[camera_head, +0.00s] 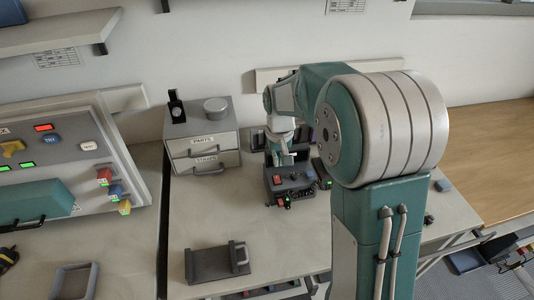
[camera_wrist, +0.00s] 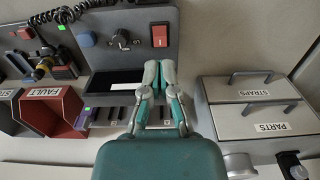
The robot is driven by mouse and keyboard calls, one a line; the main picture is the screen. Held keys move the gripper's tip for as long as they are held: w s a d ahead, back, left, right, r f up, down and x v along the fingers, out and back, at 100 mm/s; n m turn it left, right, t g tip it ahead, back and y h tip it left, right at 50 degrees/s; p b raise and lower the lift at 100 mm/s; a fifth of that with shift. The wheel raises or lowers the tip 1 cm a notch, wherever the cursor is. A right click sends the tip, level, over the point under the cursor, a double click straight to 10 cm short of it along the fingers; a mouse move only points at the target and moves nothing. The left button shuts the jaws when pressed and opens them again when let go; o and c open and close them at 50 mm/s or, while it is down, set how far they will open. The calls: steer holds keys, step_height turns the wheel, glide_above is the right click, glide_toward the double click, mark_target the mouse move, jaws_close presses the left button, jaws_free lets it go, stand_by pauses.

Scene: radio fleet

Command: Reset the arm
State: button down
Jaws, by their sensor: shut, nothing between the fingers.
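My arm, teal and white, stands folded up in the head view and reaches over the back of the table. My gripper (camera_wrist: 159,66) is shut and empty in the wrist view. Its fingertips appear in front of a dark grey panel (camera_wrist: 136,57) with a black knob (camera_wrist: 121,38) and a red switch (camera_wrist: 159,36). In the head view my gripper (camera_head: 281,157) shows small above a dark unit (camera_head: 290,182) with red controls. Whether the fingertips touch anything there cannot be told.
A drawer box (camera_head: 203,143) labelled PARTS and STRAPS stands left of the dark unit; its drawers (camera_wrist: 252,104) look shut. A sloped button panel (camera_head: 60,170) is at the left. A dark holder (camera_head: 217,262) lies in front. A red FAULT bin (camera_wrist: 50,112) shows. The table's middle is clear.

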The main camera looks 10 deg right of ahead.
steer(key=shift+r, duration=0.1)
steer(key=s+r+t, duration=0.3)
steer(key=s+r, duration=0.8)
steer(key=s+r+t, duration=0.2)
steer(key=s, duration=1.1)
steer(key=shift+s+t, duration=0.3)
steer(key=shift+s, duration=0.05)
